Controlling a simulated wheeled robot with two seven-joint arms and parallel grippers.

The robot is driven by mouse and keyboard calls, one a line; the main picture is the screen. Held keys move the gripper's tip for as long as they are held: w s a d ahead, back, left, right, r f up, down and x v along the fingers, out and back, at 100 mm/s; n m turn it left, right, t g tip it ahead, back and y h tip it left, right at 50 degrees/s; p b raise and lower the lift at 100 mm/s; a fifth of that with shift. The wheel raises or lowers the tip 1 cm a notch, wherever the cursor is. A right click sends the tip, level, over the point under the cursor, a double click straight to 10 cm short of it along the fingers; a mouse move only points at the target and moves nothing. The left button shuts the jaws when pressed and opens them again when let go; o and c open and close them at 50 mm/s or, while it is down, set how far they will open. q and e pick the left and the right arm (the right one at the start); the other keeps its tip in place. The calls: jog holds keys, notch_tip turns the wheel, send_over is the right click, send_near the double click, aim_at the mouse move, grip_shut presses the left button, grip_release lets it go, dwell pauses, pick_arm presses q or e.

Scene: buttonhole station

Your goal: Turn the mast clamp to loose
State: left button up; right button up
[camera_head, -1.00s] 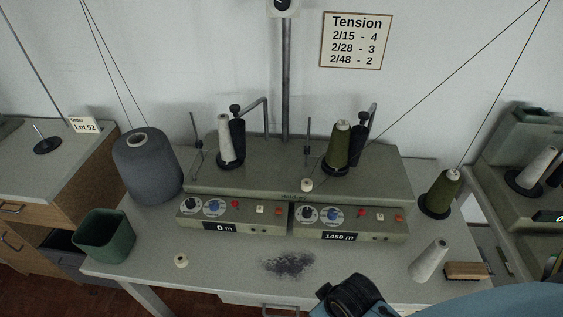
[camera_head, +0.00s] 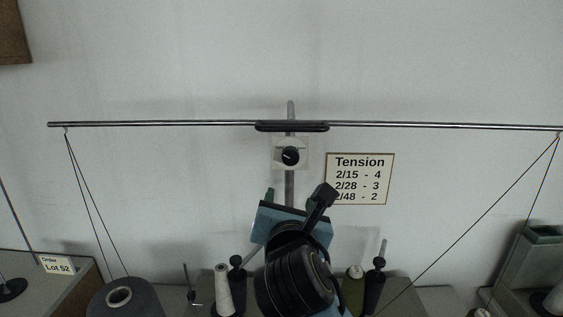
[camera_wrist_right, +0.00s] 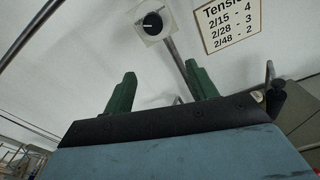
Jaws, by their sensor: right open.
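The mast clamp is a black round knob (camera_head: 290,156) on a pale square plate, fixed to the grey upright mast (camera_head: 289,188) below the crossbar. It also shows in the right wrist view (camera_wrist_right: 152,22), where a light pointer mark lies roughly level across it. Any lettering on the plate is too small to read. My right gripper (camera_head: 289,197) is below the knob, apart from it, partly hidden by its own wrist. In the right wrist view its two green fingers (camera_wrist_right: 160,72) stand wide apart with nothing between them, the knob beyond their tips. My left gripper is out of view.
A long metal crossbar (camera_head: 190,125) spans the mast top, with threads hanging from both ends. A Tension sign (camera_head: 360,179) hangs right of the mast. A grey yarn cone (camera_head: 122,298) and smaller cones stand below.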

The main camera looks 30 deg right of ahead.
aim_at(290, 159)
jog(key=shift+n+h, duration=0.5)
jog(key=shift+n, duration=0.1)
jog(key=r+x, duration=0.1)
jog(key=x, duration=0.3)
jog(key=r+p+x, duration=0.1)
jog(key=x, duration=0.3)
jog(key=r+x, duration=0.1)
jog(key=x, duration=0.3)
jog(key=shift+w+d+p, duration=0.15)
jog(key=shift+w+p, duration=0.25)
jog(key=shift+w+d, duration=0.25)
jog(key=shift+w, duration=0.15)
jog(key=shift+f, duration=0.1)
jog(key=c, duration=1)
